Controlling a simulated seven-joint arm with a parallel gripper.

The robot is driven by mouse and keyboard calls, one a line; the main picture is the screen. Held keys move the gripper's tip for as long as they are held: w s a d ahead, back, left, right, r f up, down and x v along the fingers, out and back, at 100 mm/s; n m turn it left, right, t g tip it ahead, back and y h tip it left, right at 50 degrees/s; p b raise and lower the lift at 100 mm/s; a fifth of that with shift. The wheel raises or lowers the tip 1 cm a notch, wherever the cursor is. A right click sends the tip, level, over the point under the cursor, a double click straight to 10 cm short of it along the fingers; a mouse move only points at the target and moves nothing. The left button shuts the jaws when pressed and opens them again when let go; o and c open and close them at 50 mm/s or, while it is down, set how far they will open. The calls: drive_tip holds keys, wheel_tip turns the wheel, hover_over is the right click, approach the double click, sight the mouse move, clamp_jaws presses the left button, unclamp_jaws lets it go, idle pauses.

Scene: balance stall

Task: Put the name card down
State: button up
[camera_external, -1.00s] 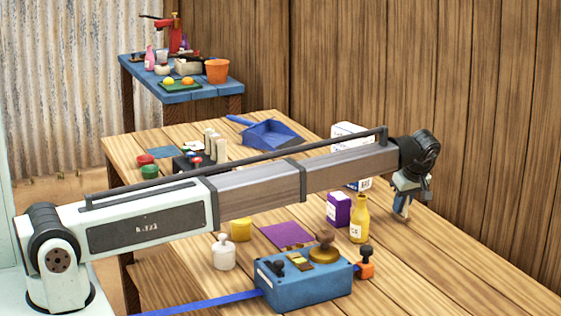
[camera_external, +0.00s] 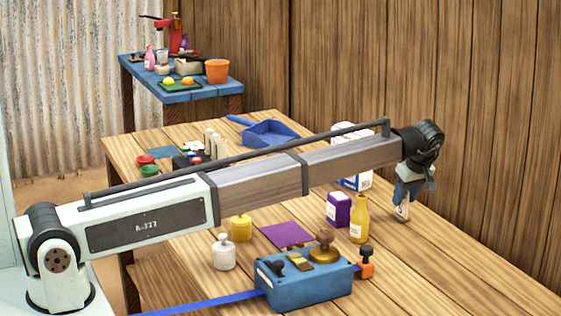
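My gripper (camera_external: 404,204) hangs from the end of my arm over the right side of the wooden table, to the right of a yellow bottle. A small, pale, card-like piece with dark and reddish marks, which looks like the name card (camera_external: 402,211), shows at the fingertips. The fingers appear closed on it, though they are small and partly hidden. The card is steeply tilted or upright, its lower edge close to the tabletop. I cannot tell whether it touches the wood.
The yellow bottle (camera_external: 359,220) and a purple box (camera_external: 339,209) stand just left of my gripper; a white box (camera_external: 356,181) is behind. The planks (camera_external: 455,262) to the right are clear.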

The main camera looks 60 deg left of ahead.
drive_tip(key=v, duration=0.9)
